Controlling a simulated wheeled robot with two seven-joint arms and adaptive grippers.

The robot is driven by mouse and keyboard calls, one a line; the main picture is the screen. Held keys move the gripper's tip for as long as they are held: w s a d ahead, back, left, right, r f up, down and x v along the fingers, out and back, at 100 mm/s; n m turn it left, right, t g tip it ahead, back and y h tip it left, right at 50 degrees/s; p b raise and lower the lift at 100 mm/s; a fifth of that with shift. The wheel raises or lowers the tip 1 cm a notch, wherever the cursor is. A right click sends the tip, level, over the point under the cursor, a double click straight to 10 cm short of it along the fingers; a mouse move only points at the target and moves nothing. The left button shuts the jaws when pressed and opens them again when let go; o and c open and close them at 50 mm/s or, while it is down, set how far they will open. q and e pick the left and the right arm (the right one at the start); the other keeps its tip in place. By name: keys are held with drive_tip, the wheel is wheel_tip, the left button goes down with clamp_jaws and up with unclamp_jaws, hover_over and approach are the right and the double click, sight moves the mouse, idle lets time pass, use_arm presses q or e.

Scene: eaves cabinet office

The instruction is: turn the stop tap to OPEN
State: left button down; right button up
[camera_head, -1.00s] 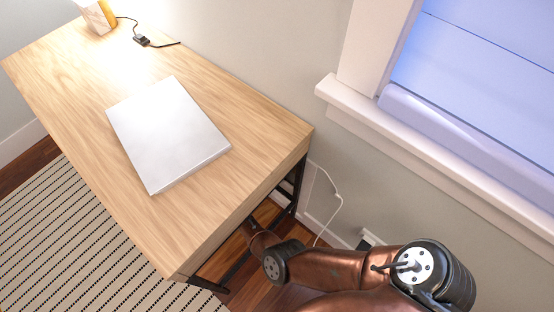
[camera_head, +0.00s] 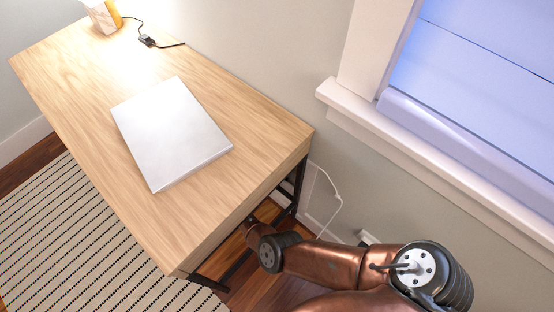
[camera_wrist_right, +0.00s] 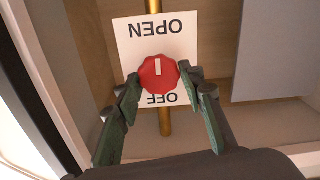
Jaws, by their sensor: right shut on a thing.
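The stop tap is a red round knob (camera_wrist_right: 158,76) in the right wrist view, set on a vertical brass pipe (camera_wrist_right: 166,122). A pale mark on the knob runs up toward the OPEN end of the picture. A white label (camera_wrist_right: 126,40) behind it reads OPEN and OFF, upside down in this view, with OPEN above and OFF below the knob. My right gripper (camera_wrist_right: 158,80) is shut on the knob, one finger at each side. In the head view only my right arm shows; its gripper and the tap are hidden. My left gripper is not in view.
The tap sits inside a wooden recess (camera_wrist_right: 95,55) with a grey panel (camera_wrist_right: 280,50) at right. In the head view, a wooden desk (camera_head: 80,90) holds a silver laptop (camera_head: 172,133) and a lamp (camera_head: 103,16). A window sill (camera_head: 420,150) is at right.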

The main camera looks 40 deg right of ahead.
drive_tip(key=shift+n, duration=0.3)
drive_tip(key=o, duration=1.2)
drive_tip(key=shift+c, duration=0.2)
drive_tip(key=shift+a, duration=0.1)
drive_tip(key=a, duration=0.7)
drive_tip(key=shift+s+a, duration=0.15)
drive_tip(key=shift+s, duration=0.1)
drive_tip(key=shift+f, duration=0.1)
